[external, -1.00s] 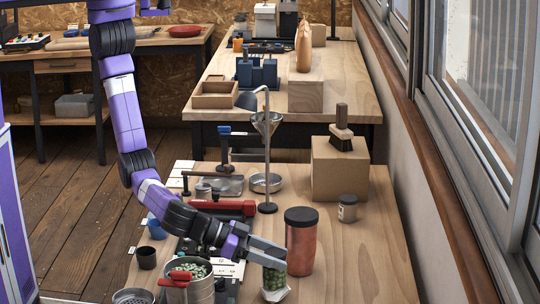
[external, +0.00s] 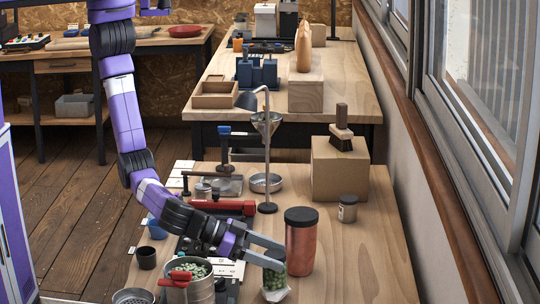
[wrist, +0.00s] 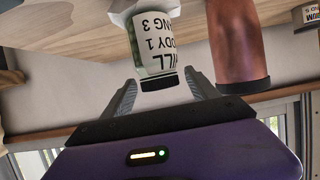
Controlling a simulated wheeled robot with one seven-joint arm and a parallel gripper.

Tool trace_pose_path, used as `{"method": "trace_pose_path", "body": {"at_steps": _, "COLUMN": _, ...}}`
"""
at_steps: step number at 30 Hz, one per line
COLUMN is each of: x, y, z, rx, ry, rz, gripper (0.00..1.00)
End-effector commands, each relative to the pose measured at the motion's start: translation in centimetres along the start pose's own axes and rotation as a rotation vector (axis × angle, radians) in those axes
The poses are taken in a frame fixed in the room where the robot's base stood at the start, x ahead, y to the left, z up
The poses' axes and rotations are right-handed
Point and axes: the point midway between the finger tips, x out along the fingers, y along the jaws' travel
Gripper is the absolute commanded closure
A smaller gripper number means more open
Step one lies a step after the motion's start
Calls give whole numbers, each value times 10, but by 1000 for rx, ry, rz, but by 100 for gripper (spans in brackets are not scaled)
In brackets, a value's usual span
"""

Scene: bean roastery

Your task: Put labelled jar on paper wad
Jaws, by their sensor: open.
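The labelled jar (external: 274,278) holds green beans and has a dark cap. In the wrist view the jar (wrist: 152,45) shows a white label with black print and appears inverted. A crumpled white paper wad (external: 276,295) is under the jar; it also shows in the wrist view (wrist: 120,12), against the jar's base. The jar looks slightly tilted in the external view. My gripper (external: 281,258) is open, with its fingers on either side of the jar's capped end. In the wrist view, the gripper (wrist: 165,88) shows a gap by the left finger; contact at the right finger is unclear.
A copper canister (external: 299,246) with a black lid stands close beside the jar. A small grey-lidded jar (external: 348,208) stands behind it. A metal pot of beans (external: 186,285) is to the left. The bench at front right is clear.

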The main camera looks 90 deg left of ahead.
Motion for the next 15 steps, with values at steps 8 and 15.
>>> {"method": "trace_pose_path", "body": {"at_steps": 8, "x": -58, "y": 1, "z": 3, "rx": 1, "ry": -1, "rz": 5, "gripper": 31}}
{"method": "trace_pose_path", "body": {"at_steps": 15, "x": -98, "y": 1, "z": 3, "rx": 2, "ry": -1, "rz": 3, "gripper": 31}}
